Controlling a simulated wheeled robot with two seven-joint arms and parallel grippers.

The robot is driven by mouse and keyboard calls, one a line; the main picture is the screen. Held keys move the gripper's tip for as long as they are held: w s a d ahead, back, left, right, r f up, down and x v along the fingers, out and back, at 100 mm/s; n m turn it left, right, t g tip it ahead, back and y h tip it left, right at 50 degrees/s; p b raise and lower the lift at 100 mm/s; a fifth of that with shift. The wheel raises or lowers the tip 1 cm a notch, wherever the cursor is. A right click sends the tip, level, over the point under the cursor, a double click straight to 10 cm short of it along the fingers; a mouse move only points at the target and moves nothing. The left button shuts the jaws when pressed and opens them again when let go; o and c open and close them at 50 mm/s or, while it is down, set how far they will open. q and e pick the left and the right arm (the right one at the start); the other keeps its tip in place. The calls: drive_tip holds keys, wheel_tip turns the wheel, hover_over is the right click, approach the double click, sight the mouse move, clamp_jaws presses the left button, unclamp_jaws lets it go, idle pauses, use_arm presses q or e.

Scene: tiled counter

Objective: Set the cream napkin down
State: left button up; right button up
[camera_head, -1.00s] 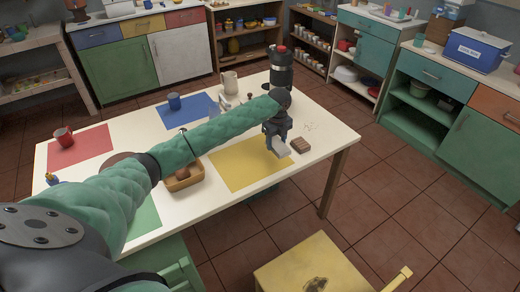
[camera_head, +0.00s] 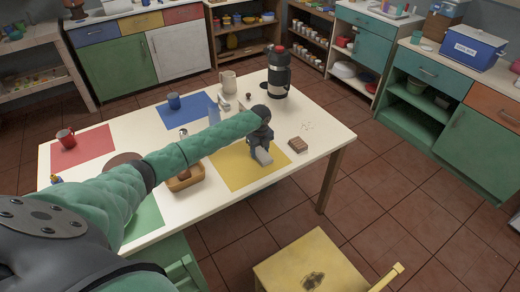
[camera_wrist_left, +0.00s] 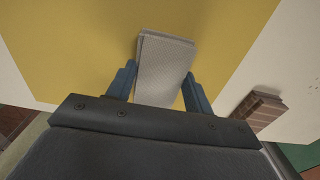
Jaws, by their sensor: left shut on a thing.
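My left gripper (camera_head: 259,152) is over the yellow mat (camera_head: 231,166) on the white table, pointing down. It is shut on the cream napkin (camera_head: 264,157), a folded pale pad that looks greyish. In the left wrist view the napkin (camera_wrist_left: 165,62) sits between the two blue fingers of the left gripper (camera_wrist_left: 158,88), with the yellow mat (camera_wrist_left: 80,40) behind it. I cannot tell whether the napkin touches the mat. My right gripper is not in view.
A brown block (camera_head: 298,145) lies right of the yellow mat. A wooden basket (camera_head: 186,180) stands to its left. A black flask (camera_head: 279,75) and a cream pitcher (camera_head: 228,82) stand at the back. A blue mug (camera_head: 174,101) and red mug (camera_head: 66,139) stand on coloured mats.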

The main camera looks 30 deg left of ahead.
sight(260, 152)
use_arm(q)
drive_tip(key=shift+f, duration=0.1)
drive_tip(key=o, duration=1)
drive_tip(key=shift+c, duration=0.2)
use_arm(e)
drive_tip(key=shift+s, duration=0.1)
use_arm(q)
drive_tip(key=shift+r, duration=0.35)
wheel_tip(260, 152, up, 2)
drive_tip(key=shift+r+b, duration=0.25)
drive_tip(key=shift+b, duration=0.4)
wheel_tip(260, 152, up, 9)
drive_tip(key=b, duration=0.2)
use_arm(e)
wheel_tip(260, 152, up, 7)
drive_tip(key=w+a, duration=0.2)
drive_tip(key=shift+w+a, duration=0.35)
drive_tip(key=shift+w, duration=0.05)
